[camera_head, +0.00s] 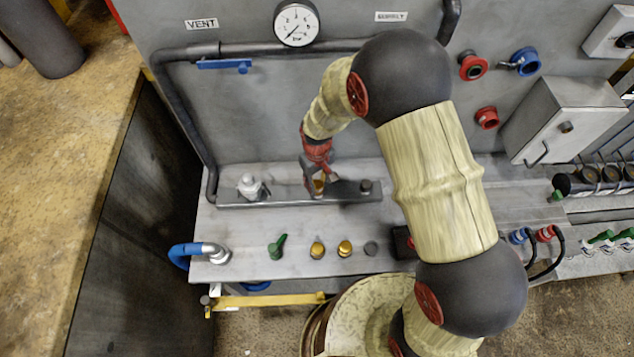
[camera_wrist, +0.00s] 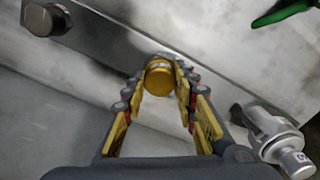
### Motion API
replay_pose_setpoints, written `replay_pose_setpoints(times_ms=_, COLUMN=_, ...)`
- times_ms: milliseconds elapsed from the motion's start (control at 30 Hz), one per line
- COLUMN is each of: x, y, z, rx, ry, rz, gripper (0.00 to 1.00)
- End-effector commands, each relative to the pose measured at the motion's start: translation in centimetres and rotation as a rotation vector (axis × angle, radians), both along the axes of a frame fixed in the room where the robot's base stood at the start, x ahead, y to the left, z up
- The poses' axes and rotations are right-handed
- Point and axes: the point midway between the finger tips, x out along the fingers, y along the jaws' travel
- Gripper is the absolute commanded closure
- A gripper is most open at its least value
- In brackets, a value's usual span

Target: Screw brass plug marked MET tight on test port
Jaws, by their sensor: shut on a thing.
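My gripper (camera_head: 318,187) is at the metal bar (camera_head: 285,199) at the back of the bench, between a grey fitting and a dark cap. In the wrist view my gripper (camera_wrist: 160,85) has its fingertips shut around a brass plug (camera_wrist: 158,80). The plug sits at the bar's edge in that picture; its seat and any port under it are hidden. No marking on it is readable. Two more brass plugs, a left one (camera_head: 317,250) and a right one (camera_head: 344,248), stand on the bench front.
A grey fitting (camera_head: 250,187) stands left on the bar, a dark cap (camera_head: 366,187) right. A green handle (camera_head: 277,246), a dark grey plug (camera_head: 371,248) and a blue hose (camera_head: 182,253) line the bench front. A gauge (camera_head: 296,23) and pipes are on the wall behind.

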Motion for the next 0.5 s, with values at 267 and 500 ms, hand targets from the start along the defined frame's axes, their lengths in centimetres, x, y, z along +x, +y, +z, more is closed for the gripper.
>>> replay_pose_setpoints(times_ms=267, x=0.02, y=0.00, z=0.01, rx=0.000, ry=-0.001, rz=-0.114, gripper=0.98)
replay_pose_setpoints(times_ms=500, x=0.01, y=0.00, z=-0.01, rx=0.000, ry=-0.001, rz=-0.392, gripper=0.98)
